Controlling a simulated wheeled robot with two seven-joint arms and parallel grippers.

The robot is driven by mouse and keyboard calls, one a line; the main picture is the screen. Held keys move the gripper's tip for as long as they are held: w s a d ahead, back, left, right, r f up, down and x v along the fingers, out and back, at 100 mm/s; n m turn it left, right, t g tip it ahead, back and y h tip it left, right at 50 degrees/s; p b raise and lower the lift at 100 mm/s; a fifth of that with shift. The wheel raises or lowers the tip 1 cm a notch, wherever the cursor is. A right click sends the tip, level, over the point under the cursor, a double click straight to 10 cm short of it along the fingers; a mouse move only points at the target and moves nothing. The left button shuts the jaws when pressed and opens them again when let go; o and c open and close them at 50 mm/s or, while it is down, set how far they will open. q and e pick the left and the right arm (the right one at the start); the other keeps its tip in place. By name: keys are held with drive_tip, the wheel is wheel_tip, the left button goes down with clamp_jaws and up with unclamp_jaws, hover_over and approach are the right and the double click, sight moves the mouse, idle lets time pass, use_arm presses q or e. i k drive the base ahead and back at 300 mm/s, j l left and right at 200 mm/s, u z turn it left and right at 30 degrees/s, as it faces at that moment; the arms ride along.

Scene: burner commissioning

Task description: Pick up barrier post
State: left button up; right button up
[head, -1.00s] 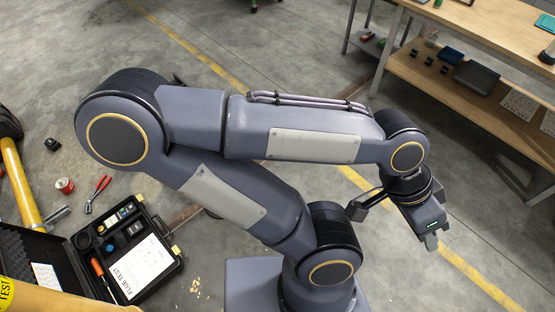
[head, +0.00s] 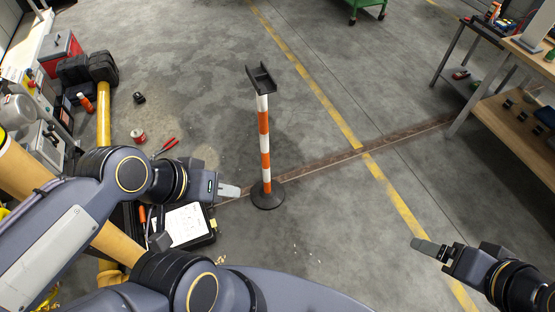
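The barrier post (head: 264,138) stands upright on the floor near the middle of the head view. It has orange and white bands, a round black base (head: 268,197) and a black U-shaped cradle on top. My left gripper (head: 230,190) is just left of the post's lower part in the picture, its fingers pointing right towards it, with a small gap between. It holds nothing that I can see, but its finger opening is hidden by the angle. My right gripper (head: 428,246) is at the lower right, pointing left, well apart from the post; its opening is also unclear.
A flue test case (head: 205,238) lies open below my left gripper, partly hidden. Yellow pipes (head: 104,115), a red can (head: 138,135) and red pliers (head: 168,145) are at left. A workbench (head: 515,130) stands at right. Floor around the post's right side is clear.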

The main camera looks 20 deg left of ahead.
sight(267, 193)
drive_tip(key=u, duration=0.8)
drive_tip(key=i+u, duration=0.35)
drive_tip(key=i+l+u, duration=0.65)
drive_tip(key=i, duration=0.2)
drive_tip(key=j, duration=0.1)
